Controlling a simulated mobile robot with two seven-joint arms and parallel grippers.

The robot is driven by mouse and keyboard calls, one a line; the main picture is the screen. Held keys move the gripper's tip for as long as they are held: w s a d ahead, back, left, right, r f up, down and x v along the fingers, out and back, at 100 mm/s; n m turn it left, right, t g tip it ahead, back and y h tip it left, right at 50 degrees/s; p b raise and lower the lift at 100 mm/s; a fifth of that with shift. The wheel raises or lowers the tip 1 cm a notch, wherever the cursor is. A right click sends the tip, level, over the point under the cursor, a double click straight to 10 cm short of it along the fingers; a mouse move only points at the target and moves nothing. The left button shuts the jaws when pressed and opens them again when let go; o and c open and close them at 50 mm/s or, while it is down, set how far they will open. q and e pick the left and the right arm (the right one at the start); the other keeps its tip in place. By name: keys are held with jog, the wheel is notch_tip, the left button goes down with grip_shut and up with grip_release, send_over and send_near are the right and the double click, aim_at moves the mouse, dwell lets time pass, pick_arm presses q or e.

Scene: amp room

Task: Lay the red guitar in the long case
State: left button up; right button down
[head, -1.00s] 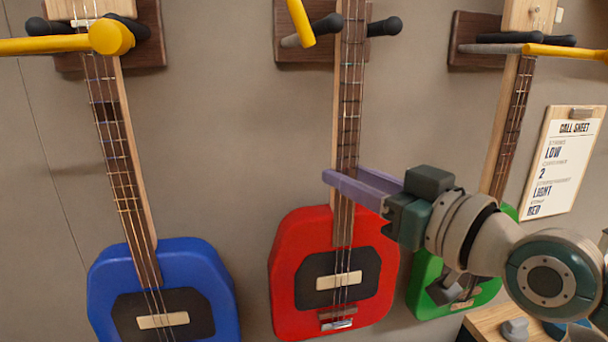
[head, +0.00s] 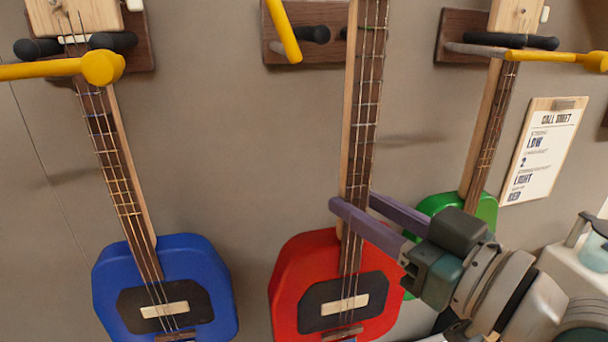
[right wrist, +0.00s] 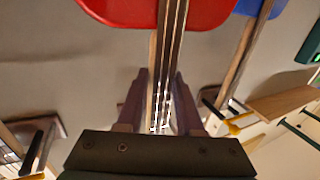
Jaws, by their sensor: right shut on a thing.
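The red guitar (head: 290,285) is upright in the middle of the head view, in front of the wall, its headstock out of frame above. My right gripper (head: 352,205) is shut on its neck (head: 362,110), just above the red body. In the right wrist view the neck (right wrist: 170,60) runs between the two purple fingers (right wrist: 158,105), with the red body (right wrist: 125,10) at the top edge. The neck stands in front of the middle wall hanger (head: 290,40). The long case and my left gripper are not in view.
A blue guitar (head: 205,265) hangs on the left hanger (head: 90,65). A green guitar (head: 480,205) hangs at the right, partly behind my arm. Yellow hanger bars stick out from the wall. A call sheet clipboard (head: 542,150) hangs at the right.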

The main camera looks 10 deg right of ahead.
jog(key=s+p, duration=0.4)
jog(key=s, duration=0.5)
jog(key=shift+s+d+r, duration=0.15)
jog(key=shift+s+r, duration=0.15)
jog(key=shift+s, duration=0.05)
dwell(0.3)
